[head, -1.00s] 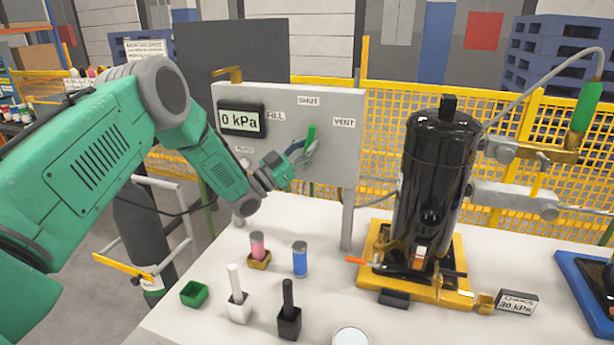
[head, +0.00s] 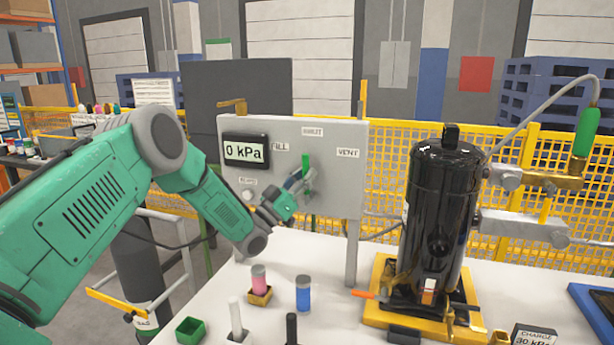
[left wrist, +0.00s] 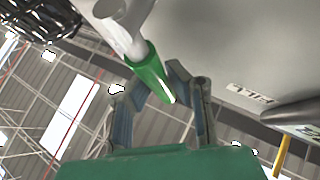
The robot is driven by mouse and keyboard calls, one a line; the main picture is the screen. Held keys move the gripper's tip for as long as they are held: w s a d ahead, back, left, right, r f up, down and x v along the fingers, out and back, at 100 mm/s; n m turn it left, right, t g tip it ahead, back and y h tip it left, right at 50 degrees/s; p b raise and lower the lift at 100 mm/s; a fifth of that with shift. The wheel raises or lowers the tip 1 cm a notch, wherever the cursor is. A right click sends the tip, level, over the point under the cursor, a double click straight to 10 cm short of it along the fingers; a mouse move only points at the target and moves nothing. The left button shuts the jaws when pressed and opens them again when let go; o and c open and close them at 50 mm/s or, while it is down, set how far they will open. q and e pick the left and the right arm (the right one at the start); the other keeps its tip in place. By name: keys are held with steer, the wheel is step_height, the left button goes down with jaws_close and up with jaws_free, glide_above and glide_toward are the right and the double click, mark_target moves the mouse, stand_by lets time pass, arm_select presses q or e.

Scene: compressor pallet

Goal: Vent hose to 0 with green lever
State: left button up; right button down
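The green lever (head: 306,162) on the grey panel (head: 335,180) points about straight up, towards the label at top centre. The VENT label (head: 348,153) is to its right and FILL to its left. The panel display (head: 246,151) reads 0 kPa. My left gripper (head: 299,183) is at the panel, at the lever's lower part. In the left wrist view the green lever end (left wrist: 150,75) overlaps the bent fingers (left wrist: 163,82). The lever hides part of the fingertips, so I cannot tell whether they close on it. My right gripper is not in view.
A black tank (head: 440,210) stands in a yellow base right of the panel, with a hose and green-handled fitting (head: 587,130) beyond. Pink and blue jars (head: 303,292), a green box (head: 190,330) and a CHARGE 30 kPa block (head: 534,335) are on the white table.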

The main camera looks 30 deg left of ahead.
arm_select(q)
steer(key=o, duration=0.4)
steer(key=shift+s+f, duration=0.15)
steer(key=shift+f, duration=0.35)
steer(key=shift+r, duration=0.15)
steer(key=v, duration=1.2)
steer(key=shift+a, duration=0.1)
